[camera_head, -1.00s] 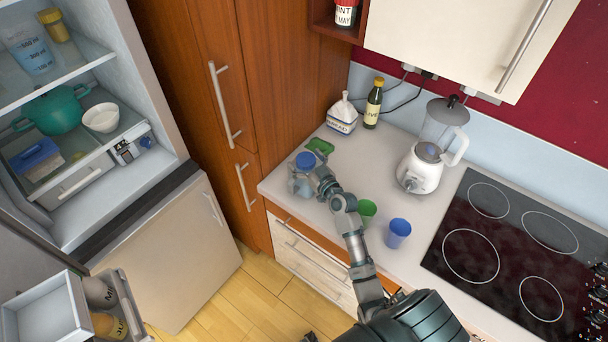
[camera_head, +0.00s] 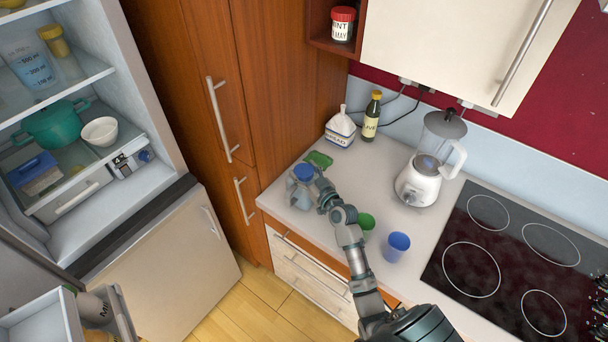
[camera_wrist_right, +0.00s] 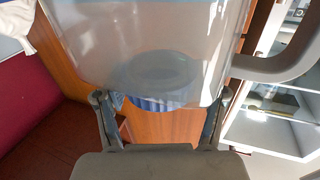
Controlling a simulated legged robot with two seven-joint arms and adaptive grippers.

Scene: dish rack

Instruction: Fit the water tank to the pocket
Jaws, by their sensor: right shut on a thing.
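The water tank is a clear container with a blue lid (camera_head: 303,173), near the left end of the counter in the head view. In the right wrist view, the clear tank (camera_wrist_right: 150,45) fills the upper middle, with a handle at the right. My right gripper (camera_head: 322,190) is at the tank's right side. In the wrist view its two fingers (camera_wrist_right: 160,122) are on either side of the tank, shut on it. I cannot tell whether the tank's base touches the counter. A white door pocket (camera_head: 45,325) with bottles shows at the lower left. My left gripper is out of view.
The fridge (camera_head: 100,110) stands open at the left. Green (camera_head: 366,222) and blue (camera_head: 397,245) cups stand close to my right arm.

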